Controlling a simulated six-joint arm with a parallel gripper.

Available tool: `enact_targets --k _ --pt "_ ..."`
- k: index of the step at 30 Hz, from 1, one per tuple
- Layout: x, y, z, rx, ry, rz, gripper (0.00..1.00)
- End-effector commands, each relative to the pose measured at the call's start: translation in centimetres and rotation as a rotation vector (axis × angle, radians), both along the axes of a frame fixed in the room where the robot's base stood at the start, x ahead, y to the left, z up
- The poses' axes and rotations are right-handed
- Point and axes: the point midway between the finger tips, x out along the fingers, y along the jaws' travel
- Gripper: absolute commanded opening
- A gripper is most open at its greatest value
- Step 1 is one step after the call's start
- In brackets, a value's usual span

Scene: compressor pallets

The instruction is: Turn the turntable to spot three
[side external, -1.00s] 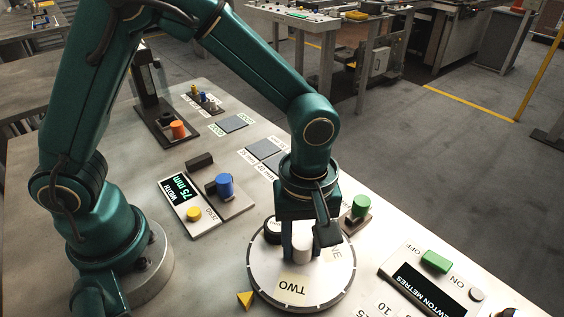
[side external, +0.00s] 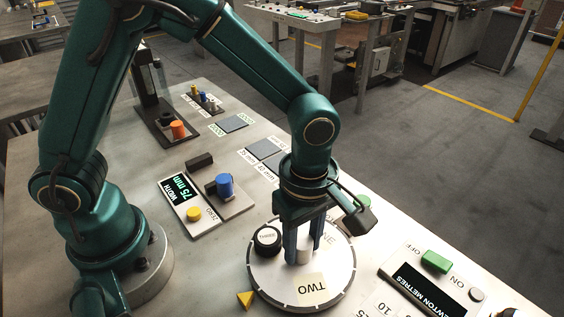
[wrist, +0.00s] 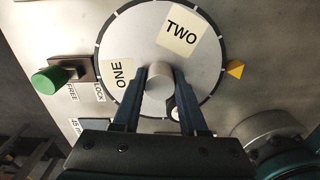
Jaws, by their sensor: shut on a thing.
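The turntable (side external: 270,285) is a pale round disc with tick marks round its edge; it also fills the top of the wrist view (wrist: 130,35). My gripper (side external: 303,258) points down over its middle, shut on the pale centre knob (wrist: 158,78). The TWO label (side external: 312,289) lies at the disc's front in the side view. The ONE label (wrist: 118,74) is partly hidden by my gripper in the side view. The yellow pointer (side external: 245,299) is by the lower-left rim, between THREE and TWO.
A green knob (wrist: 48,82) on a dark base stands beside the disc, nearer the FREE label than LOCK. A width display panel (side external: 181,196) with a blue knob (side external: 225,185) is to the left. A newton metres panel (side external: 430,290) is to the right.

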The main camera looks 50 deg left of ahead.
Motion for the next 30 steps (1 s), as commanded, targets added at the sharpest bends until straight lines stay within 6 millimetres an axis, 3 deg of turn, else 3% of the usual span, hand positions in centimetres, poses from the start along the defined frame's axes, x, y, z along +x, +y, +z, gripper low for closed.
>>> enact_targets --k 30 --pt "0.08 0.14 0.12 0.003 -0.001 0.507 0.00"
